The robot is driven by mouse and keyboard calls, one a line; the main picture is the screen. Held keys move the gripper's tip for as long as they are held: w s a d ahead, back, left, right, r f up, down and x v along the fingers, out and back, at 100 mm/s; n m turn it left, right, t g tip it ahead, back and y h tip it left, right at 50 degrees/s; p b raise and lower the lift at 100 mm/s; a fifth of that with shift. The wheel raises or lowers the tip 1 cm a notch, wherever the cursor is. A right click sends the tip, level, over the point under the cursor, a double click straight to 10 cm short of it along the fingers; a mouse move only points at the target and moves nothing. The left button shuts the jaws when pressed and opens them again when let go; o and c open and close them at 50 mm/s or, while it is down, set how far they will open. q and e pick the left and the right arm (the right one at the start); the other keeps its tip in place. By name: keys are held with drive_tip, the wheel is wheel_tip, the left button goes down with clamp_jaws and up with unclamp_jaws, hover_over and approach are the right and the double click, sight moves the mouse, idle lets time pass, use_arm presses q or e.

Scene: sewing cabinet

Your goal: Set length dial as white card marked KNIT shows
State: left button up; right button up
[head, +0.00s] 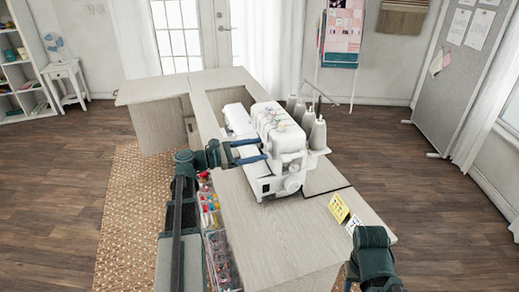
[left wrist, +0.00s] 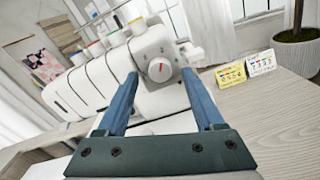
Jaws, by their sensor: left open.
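The white sewing machine (head: 278,135) stands on the cabinet top. Its round white dial (left wrist: 160,69) has a small red mark and shows between my left fingers in the left wrist view; its setting is too small to read. My left gripper (head: 264,150) is open, with its blue fingers pointing at the machine's side and nothing held. The fingers appear apart from the dial. The white card (head: 352,224) stands beside the yellow card (head: 338,208); both also show in the left wrist view, white (left wrist: 262,63) and yellow (left wrist: 231,75), with print too small to read. My right gripper is out of view.
Thread cones (head: 308,118) stand behind the machine. The wooden cabinet top (head: 285,235) is clear in front of it. Open trays of coloured supplies (head: 220,260) sit along the cabinet's left side. A potted plant (left wrist: 297,50) stands beyond the cards.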

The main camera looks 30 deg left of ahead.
use_arm(q)
drive_tip(key=shift+w+d, duration=0.45)
drive_tip(key=shift+d, duration=0.05)
drive_tip(key=shift+c, duration=0.2)
clamp_jaws()
